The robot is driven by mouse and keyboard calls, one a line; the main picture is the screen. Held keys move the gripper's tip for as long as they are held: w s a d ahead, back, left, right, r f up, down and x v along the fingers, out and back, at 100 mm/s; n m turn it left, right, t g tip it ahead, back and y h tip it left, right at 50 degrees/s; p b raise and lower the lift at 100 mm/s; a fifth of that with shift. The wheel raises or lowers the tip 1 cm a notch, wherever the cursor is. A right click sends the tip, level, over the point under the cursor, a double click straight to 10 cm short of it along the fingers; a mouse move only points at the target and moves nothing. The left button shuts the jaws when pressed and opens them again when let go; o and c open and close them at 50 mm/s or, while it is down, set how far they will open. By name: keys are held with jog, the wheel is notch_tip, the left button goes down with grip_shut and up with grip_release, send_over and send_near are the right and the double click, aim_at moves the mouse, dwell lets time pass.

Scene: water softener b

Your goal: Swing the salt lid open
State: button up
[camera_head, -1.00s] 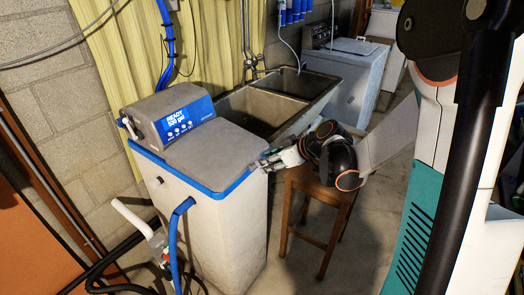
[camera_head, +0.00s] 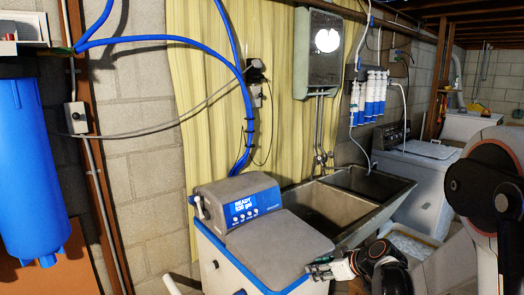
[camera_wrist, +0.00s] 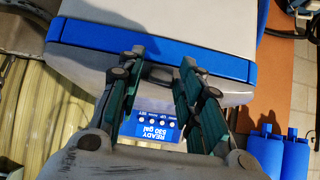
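The water softener (camera_head: 212,266) is a pale cabinet with a blue rim. Its grey salt lid (camera_head: 280,246) lies flat and closed in front of the display housing (camera_head: 240,206). My gripper (camera_head: 318,268) is at the lid's right edge, by the blue rim. In the wrist view my gripper (camera_wrist: 160,62) has its two fingers apart with nothing between them. The fingertips overlap the blue rim (camera_wrist: 222,66) in that view. Whether they touch it I cannot tell. The display (camera_wrist: 150,128) shows upside down behind the fingers.
A double sink (camera_head: 335,205) stands behind and right of the softener, with a washer (camera_head: 420,185) beyond it. A blue filter housing (camera_head: 28,165) hangs at the left. Blue hoses (camera_head: 238,90) run down the curtain.

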jog(key=c, duration=0.4)
jog(key=shift+c, duration=1.4)
jog(key=shift+r, duration=0.1)
notch_tip(320, 180, up, 9)
jog(key=p, duration=0.6)
jog(key=shift+f, duration=0.2)
